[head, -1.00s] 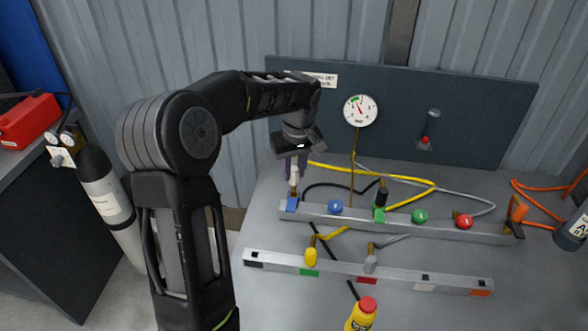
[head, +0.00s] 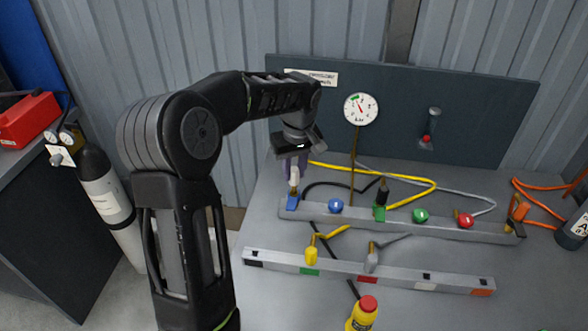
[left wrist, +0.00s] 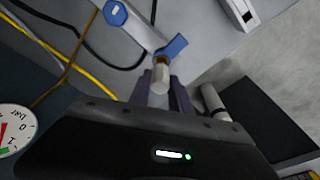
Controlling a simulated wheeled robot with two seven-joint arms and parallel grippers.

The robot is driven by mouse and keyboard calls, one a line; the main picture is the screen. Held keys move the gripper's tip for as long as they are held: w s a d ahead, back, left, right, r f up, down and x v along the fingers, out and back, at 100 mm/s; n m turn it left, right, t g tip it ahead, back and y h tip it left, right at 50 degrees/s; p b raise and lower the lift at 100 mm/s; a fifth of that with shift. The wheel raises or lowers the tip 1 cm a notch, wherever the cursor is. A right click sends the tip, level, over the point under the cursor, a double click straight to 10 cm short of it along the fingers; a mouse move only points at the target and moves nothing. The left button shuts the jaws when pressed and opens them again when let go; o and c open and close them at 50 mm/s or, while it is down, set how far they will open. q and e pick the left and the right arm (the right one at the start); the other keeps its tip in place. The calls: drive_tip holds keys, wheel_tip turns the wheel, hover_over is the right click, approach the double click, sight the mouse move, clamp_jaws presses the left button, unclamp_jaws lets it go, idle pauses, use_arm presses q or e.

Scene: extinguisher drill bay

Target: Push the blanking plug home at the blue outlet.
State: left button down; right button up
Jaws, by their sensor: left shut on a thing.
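My left gripper (head: 294,168) points down and is shut on the pale, cream-coloured blanking plug (head: 293,182). The plug is upright over the blue-tagged outlet (head: 292,203) at the left end of the grey rear rail (head: 450,228). In the left wrist view the plug (left wrist: 161,76) sits between the fingers, in line with a brass fitting beside the blue tag (left wrist: 175,46). The plug appears to meet the fitting; how deep it sits is hidden. My right gripper is not in view.
Right along the rail are a round blue knob (head: 335,206), a black hose fitting (head: 382,192), and green (head: 420,216) and red (head: 465,220) knobs. Yellow (head: 420,184) and black hoses lie behind.

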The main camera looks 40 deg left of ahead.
sight(294, 178)
use_arm(q)
drive_tip(key=shift+f+b, duration=0.55)
drive_tip(key=shift+f, duration=0.3)
drive_tip(key=shift+f+b, duration=0.75)
drive_tip(key=shift+f, duration=0.1)
idle(1.0)
drive_tip(key=c, duration=1.1)
unclamp_jaws()
drive_tip(key=shift+r, duration=0.2)
drive_tip(key=r, duration=0.5)
drive_tip(key=d+r, duration=0.1)
drive_tip(key=r, duration=0.1)
drive_tip(key=shift+s+r+b, duration=0.15)
drive_tip(key=shift+s+b, duration=0.15)
drive_tip(key=shift+b, duration=0.05)
